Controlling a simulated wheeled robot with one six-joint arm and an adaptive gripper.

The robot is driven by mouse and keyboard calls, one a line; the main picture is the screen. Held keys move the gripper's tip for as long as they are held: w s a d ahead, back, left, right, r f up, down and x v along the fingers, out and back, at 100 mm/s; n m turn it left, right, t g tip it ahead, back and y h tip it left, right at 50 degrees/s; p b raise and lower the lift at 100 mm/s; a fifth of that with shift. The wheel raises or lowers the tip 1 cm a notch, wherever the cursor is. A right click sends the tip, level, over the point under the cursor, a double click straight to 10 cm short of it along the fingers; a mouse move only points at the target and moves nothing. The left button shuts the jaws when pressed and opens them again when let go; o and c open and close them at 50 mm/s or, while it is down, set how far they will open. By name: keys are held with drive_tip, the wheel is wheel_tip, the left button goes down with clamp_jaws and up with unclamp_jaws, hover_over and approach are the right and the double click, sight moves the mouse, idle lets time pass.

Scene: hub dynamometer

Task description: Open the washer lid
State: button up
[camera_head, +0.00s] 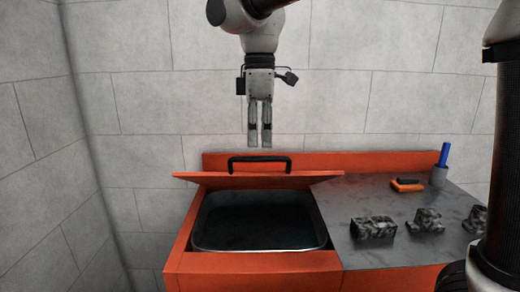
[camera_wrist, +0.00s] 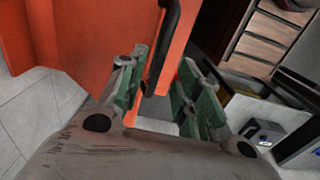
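The orange parts washer has its lid (camera_head: 215,180) raised and seen nearly edge-on at the back of the dark basin (camera_head: 203,235). The basin is uncovered below it. A black handle (camera_head: 260,158) stands on the lid. My gripper (camera_head: 260,145) points down just above the handle in the head view, with its fingers side by side and a narrow gap between them.
To the right, the grey worktop (camera_head: 375,200) bears several dark metal parts (camera_head: 373,227), an orange brush-like item (camera_head: 407,185) and a grey cup (camera_head: 438,176) with a blue item. A tiled wall stands close behind, another to the left.

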hover_over(258, 175)
drive_tip(key=s, duration=0.1)
drive_tip(key=shift+d+f, duration=0.2)
drive_tip(key=shift+f, duration=1.9)
clamp_jaws()
